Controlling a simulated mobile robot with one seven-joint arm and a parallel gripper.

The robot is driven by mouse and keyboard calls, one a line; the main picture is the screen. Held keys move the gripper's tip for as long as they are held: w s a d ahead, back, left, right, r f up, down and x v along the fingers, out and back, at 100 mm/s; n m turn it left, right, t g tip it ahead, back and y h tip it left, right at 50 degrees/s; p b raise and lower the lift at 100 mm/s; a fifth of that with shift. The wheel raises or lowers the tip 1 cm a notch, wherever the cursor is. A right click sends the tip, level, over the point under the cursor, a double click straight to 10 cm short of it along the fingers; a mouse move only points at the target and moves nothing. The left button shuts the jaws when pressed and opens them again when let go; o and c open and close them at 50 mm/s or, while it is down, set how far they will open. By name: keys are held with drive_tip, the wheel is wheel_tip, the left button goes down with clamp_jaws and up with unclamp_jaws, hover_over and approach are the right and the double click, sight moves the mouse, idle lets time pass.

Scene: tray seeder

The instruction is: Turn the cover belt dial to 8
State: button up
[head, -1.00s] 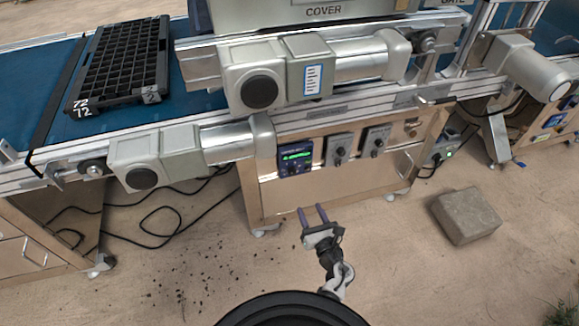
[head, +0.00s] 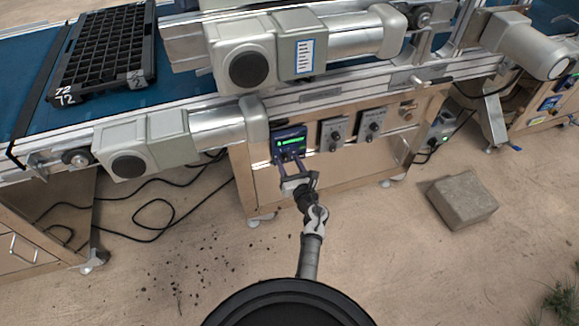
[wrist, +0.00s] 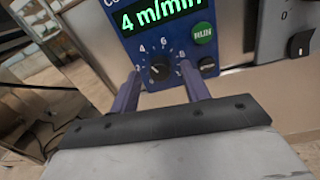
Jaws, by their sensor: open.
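The cover belt control box (head: 289,133) is a blue panel on the front of the cabinet under the belt. In the wrist view its display (wrist: 158,15) reads 4 m/min in green. Below that is a small black dial (wrist: 158,70) with a white scale around it; its mark seems to point up-left, near the 4. My gripper (wrist: 159,74) is open, its two purple fingers on the left and right of the dial. I cannot tell whether they touch it. In the head view my gripper (head: 288,160) covers the lower part of the box.
A green RUN button (wrist: 203,32) and a small black button (wrist: 207,65) sit right of the dial, close to the right finger. Two grey switch boxes (head: 333,134) are farther right. A motor housing (head: 254,118) juts out above left. A stone block (head: 462,200) lies on the floor.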

drive_tip(key=shift+w, duration=0.15)
drive_tip(key=shift+c, duration=0.5)
drive_tip(key=c, duration=0.9)
